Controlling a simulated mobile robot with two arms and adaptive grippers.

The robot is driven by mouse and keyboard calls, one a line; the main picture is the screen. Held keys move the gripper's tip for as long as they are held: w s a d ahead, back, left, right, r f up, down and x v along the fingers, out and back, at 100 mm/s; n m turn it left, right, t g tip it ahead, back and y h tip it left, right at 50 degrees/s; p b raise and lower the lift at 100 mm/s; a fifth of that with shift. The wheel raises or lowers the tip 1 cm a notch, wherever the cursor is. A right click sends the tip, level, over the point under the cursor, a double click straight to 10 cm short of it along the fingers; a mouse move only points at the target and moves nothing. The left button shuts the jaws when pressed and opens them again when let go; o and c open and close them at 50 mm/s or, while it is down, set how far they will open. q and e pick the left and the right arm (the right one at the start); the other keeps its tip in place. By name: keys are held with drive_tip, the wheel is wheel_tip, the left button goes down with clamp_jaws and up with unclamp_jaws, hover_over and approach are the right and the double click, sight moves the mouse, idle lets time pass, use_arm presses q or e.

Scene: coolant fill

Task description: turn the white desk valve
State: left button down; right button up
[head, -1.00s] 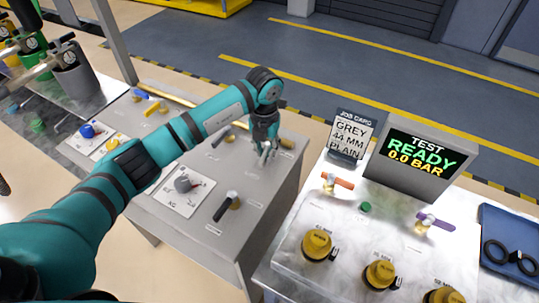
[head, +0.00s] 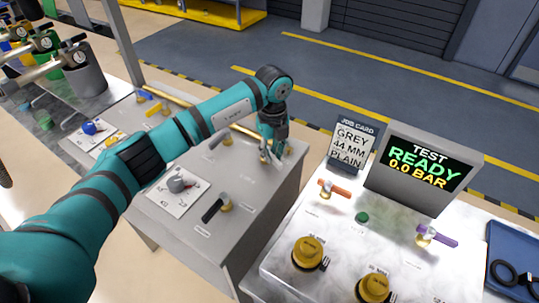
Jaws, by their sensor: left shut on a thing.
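My left gripper (head: 270,154) reaches down from my teal arm to the far right corner of the grey desk. It is shut on the white desk valve (head: 277,162), whose pale handle shows only in part between and below the fingers. The fingers hide most of the valve, so the angle of its handle cannot be told. A brass part shows just right of the fingers. My right gripper is not in view.
The grey desk (head: 215,250) also bears a black-lever valve (head: 216,208), a grey knob on a white plate (head: 177,184) and a grey-lever valve (head: 221,139). The test display (head: 425,165) and job card (head: 353,145) stand on the right bench.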

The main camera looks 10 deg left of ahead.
use_arm(q)
drive_tip(key=shift+w+d+r+n, duration=0.1)
drive_tip(key=shift+w+n, duration=0.2)
drive_tip(key=shift+n, duration=0.6)
drive_tip(key=shift+w+d+n+b, duration=0.1)
drive_tip(key=shift+w+n+b, duration=0.1)
drive_tip(key=shift+n, duration=0.5)
drive_tip(key=shift+w+d+n+b, duration=0.1)
drive_tip(key=shift+w+n+b, duration=0.05)
drive_tip(key=shift+n, duration=0.95)
drive_tip(key=shift+w, duration=0.1)
